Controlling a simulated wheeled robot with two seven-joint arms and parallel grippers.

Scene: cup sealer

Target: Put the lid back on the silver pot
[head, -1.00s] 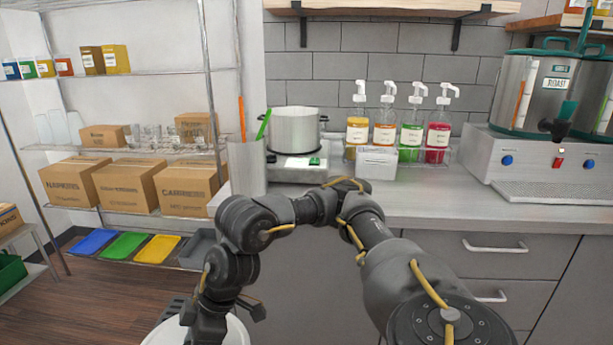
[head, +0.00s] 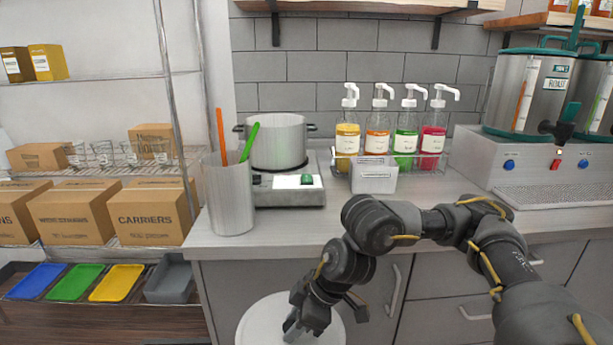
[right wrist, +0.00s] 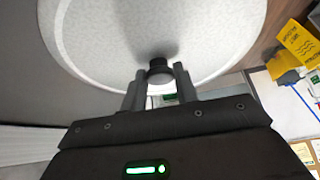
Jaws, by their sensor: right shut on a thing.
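The silver pot (head: 278,148) stands on a flat appliance (head: 290,190) at the back left of the counter, with its top uncovered. My right gripper (head: 292,328) is low in front of the counter, below its top and in front of the drawers. It is shut on the dark knob (right wrist: 160,68) of the pale round lid (head: 262,320). The lid also fills the top of the right wrist view (right wrist: 100,40). The gripper and lid are well apart from the pot. My left gripper is not in view.
A tall container (head: 228,200) with orange and green sticks stands left of the pot, near the counter edge. Several pump bottles (head: 407,138) and a small white box (head: 374,174) stand right of it. The counter front (head: 310,222) is clear.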

